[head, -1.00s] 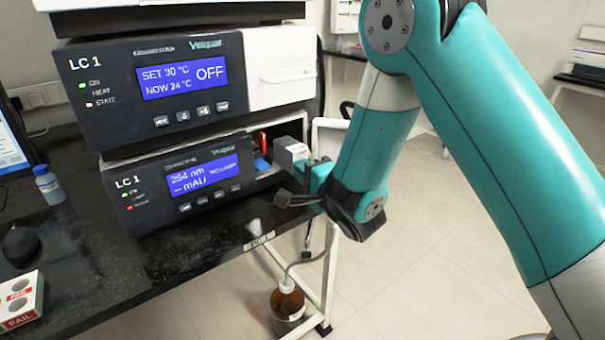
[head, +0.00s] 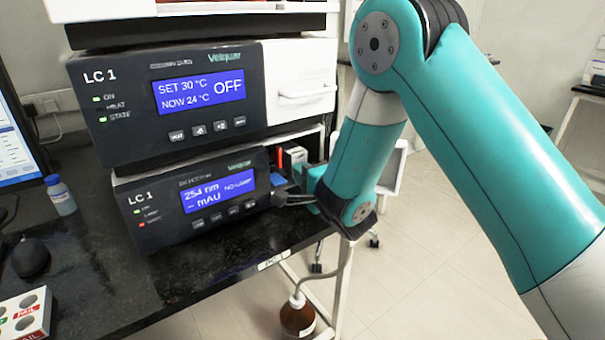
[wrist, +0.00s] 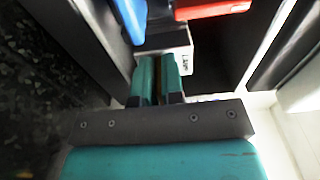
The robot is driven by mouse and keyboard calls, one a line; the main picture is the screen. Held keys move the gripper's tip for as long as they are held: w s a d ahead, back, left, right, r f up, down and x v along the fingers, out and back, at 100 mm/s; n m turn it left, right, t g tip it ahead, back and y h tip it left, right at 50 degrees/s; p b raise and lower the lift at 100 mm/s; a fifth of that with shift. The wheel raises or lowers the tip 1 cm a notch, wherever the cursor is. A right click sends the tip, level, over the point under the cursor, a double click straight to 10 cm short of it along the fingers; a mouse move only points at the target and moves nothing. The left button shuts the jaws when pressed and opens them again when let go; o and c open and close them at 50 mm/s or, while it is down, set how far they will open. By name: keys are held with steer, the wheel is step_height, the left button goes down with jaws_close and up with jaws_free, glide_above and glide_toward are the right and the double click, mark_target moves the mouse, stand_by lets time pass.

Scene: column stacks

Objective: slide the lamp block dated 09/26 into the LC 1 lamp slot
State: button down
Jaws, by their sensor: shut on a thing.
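A pale grey lamp block (head: 293,156) shows at the open bay on the right of the lower LC 1 unit (head: 190,200). My gripper (head: 300,192) is shut on it from the front. In the wrist view my gripper's teal fingers (wrist: 158,72) are closed on the block (wrist: 183,58), which has a small label on its right side. The label's date is too blurred to read. The block is partly inside the bay, between its dark walls. The slot's inside is hidden behind the block and gripper.
In the bay are a blue part (wrist: 130,15) and a red part (wrist: 212,9). The upper LC 1 unit (head: 180,95) stands above. A brown bottle (head: 298,317) is below the bench edge. A blue-capped bottle (head: 60,195) stands left. Bare black worktop (head: 150,270) lies in front.

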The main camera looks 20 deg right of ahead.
steer(key=shift+w+a+f, duration=0.1)
stand_by(0.3)
steer(key=c, duration=1.2)
jaws_free()
steer(key=shift+o, duration=0.2)
steer(key=shift+f, duration=0.1)
